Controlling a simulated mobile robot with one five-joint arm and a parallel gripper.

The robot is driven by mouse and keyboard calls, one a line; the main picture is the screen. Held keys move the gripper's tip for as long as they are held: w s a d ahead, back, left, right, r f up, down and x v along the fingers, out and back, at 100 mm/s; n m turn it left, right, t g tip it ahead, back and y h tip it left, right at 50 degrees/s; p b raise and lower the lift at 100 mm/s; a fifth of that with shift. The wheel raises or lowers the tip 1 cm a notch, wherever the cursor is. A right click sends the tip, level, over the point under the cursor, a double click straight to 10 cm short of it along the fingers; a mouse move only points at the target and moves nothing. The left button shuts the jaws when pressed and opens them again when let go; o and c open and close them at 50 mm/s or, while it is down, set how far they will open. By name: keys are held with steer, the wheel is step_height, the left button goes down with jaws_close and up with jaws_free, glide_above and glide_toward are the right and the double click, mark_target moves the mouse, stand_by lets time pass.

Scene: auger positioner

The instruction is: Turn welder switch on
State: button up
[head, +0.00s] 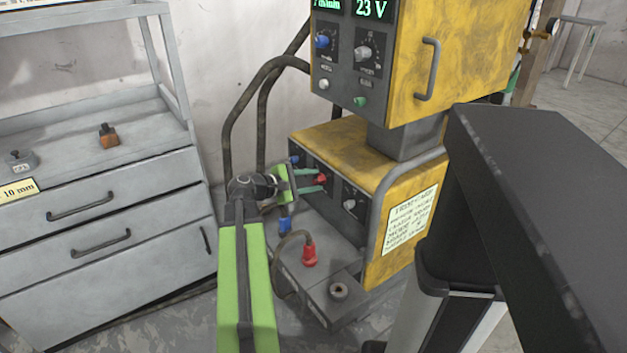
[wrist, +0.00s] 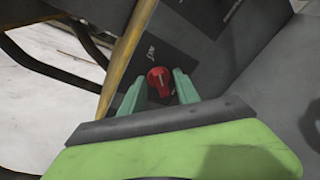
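The red switch knob (head: 321,179) sits on the dark front panel of the lower yellow welder unit (head: 345,150). In the wrist view the knob (wrist: 160,81) carries a pale pointer mark, with small lettering on the panel near it that is hard to read. My gripper (head: 313,181) is open, its two green fingers pointing at the panel. In the wrist view the fingers (wrist: 158,90) stand on either side of the knob, with a visible gap on the left and a narrow one on the right. Contact with the knob cannot be told.
A blue knob (head: 295,159) and a grey knob (head: 349,204) flank the switch. The upper yellow unit (head: 455,50) with its display hangs above. Blue and red cable plugs (head: 309,256) stand below my gripper. A grey drawer cabinet (head: 100,215) is at left.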

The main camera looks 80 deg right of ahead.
steer(key=p+v, duration=0.4)
steer(key=v, duration=1.3)
steer(key=shift+f, duration=0.1)
